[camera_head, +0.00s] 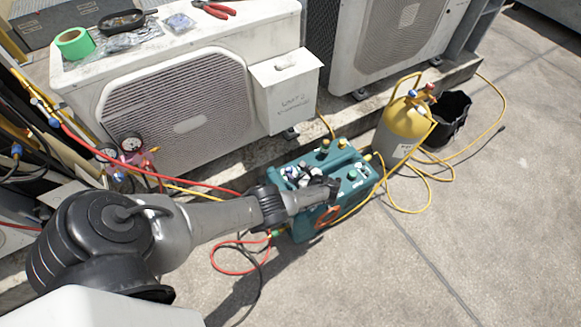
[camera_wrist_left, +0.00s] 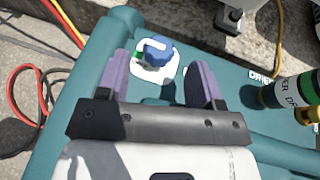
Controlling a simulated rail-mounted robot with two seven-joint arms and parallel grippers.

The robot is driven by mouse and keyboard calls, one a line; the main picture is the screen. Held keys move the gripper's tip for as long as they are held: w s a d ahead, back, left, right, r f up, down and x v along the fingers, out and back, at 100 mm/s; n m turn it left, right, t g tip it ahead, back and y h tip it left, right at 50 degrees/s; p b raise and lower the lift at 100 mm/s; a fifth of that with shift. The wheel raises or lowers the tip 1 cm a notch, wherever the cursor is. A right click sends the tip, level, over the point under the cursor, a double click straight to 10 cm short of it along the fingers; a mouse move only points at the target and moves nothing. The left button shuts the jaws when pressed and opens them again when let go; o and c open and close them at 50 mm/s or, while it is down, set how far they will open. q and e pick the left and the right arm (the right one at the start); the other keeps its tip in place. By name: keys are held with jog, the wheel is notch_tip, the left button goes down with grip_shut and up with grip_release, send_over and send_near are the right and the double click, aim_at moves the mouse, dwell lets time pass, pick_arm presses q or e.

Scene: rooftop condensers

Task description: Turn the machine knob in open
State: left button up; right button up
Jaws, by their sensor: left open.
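The teal machine (camera_head: 312,222) stands on the concrete beside the condensers; its top also fills much of the left wrist view (camera_wrist_left: 95,80). A blue knob (camera_wrist_left: 158,50) with a white bar on top sits on a white plate, with a green mark at its left. My left gripper (camera_wrist_left: 161,62) is open, with one purple finger on each side of the knob's line. The knob lies near the fingertips, closer to the left finger; I cannot tell whether they touch. In the head view my left gripper (camera_head: 332,189) is over the machine's right part and hides some of its top.
A yellow cylinder (camera_head: 400,128) and a black bucket (camera_head: 452,120) stand right of the machine. Red, yellow and black hoses lie around it. A dark-green labelled cylindrical part (camera_wrist_left: 285,92) rises right of the fingers. White condensers (camera_head: 180,100) stand behind; open concrete lies right.

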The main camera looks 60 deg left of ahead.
pick_arm(q)
jog(key=p+v, duration=0.2)
jog(key=v, duration=0.6)
jog(key=shift+w+d+r, duration=0.1)
jog(key=shift+d+r, duration=0.1)
jog(key=shift+d, duration=0.25)
